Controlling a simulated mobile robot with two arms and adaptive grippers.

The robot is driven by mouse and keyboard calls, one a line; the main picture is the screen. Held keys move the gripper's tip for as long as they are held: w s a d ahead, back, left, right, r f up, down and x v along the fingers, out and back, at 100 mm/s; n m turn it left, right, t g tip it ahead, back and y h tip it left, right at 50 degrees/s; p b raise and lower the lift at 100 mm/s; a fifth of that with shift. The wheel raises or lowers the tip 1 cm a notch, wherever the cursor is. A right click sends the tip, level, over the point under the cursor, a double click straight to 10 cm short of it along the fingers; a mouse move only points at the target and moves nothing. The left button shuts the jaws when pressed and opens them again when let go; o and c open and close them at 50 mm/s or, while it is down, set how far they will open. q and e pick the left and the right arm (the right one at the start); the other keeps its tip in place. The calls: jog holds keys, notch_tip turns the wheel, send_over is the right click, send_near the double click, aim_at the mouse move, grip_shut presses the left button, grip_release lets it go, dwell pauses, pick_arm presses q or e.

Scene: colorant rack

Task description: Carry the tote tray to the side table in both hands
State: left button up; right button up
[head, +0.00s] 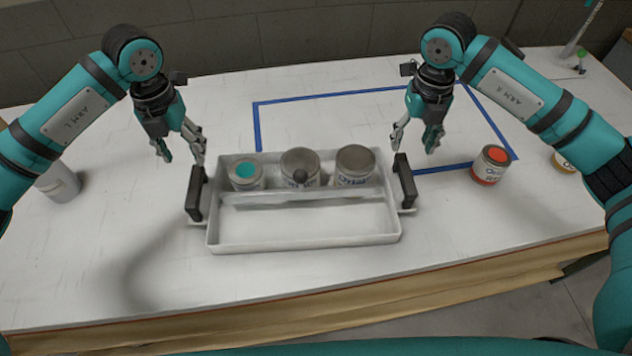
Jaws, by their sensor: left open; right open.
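The tote tray (310,246) is a pale grey tray with a dividing bar. It stands on the white table and has a dark upright handle at each end: the left handle (195,194) and the right handle (405,181). My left gripper (181,158) is open, above and behind the left handle. My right gripper (414,146) is open, above and behind the right handle. Both look empty and apart from the handles.
A blue tape outline (258,128) lies on the table behind the tray. A red-and-white can (490,166) stands to the right, with an orange-topped can (564,163) beyond, partly hidden by my arm. A pale container (58,183) is at left. The front table edge (300,311) is clear.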

aim_at(195, 175)
pick_arm(q)
notch_tip(195, 175, down, 9)
jog(key=shift+f, duration=0.2)
pick_arm(e)
notch_tip(195, 175, down, 9)
jog(key=shift+f, duration=0.2)
pick_arm(q)
grip_shut()
pick_arm(e)
grip_shut()
pick_arm(q)
jog(key=shift+w+r, duration=0.1)
jog(key=shift+r, duration=0.05)
pick_arm(e)
jog(key=shift+w+r, duration=0.1)
jog(key=shift+r, duration=0.05)
